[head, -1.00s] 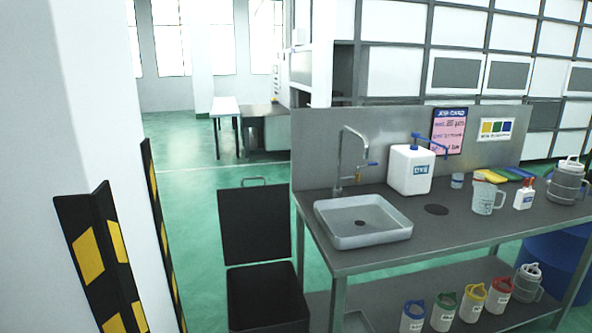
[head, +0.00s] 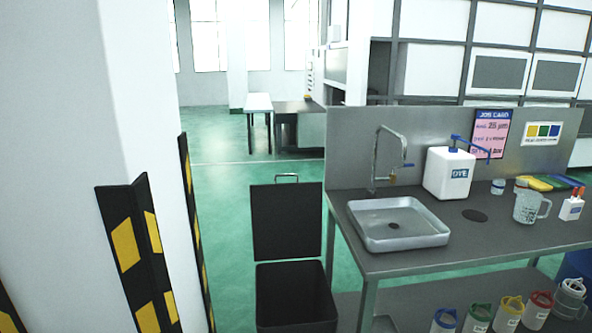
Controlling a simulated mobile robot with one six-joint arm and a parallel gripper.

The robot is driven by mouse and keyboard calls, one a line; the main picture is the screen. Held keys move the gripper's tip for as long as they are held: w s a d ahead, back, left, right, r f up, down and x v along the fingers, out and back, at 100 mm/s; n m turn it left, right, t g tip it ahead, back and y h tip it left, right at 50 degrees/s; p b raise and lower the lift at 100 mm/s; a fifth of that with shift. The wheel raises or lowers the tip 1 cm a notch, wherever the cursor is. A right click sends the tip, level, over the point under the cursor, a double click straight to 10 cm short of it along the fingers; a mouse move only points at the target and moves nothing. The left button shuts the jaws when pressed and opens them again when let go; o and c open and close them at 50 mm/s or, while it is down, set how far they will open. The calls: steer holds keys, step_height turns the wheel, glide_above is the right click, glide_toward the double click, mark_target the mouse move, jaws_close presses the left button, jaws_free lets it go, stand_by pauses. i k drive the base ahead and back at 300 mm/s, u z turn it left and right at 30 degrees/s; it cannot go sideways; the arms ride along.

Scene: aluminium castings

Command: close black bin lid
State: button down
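The black bin (head: 297,328) stands on the green floor at the left end of the sink bench, its lower part cut off by the picture's bottom edge. Its black lid (head: 287,222) is open and stands upright behind the bin's mouth. A thin metal handle (head: 286,177) sits on the lid's top edge. The bin's inside is dark, and I cannot see what it holds. My gripper is not in view.
The steel bench (head: 420,262) with a sink (head: 397,222) stands right of the bin. A white pillar (head: 75,120) with black and yellow guards (head: 140,250) stands at left. Green floor is clear between pillar and bin, and behind the lid.

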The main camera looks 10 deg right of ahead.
mark_target(286, 217)
steer(key=u, duration=0.3)
steer(key=i, duration=1)
steer(key=z, duration=0.3)
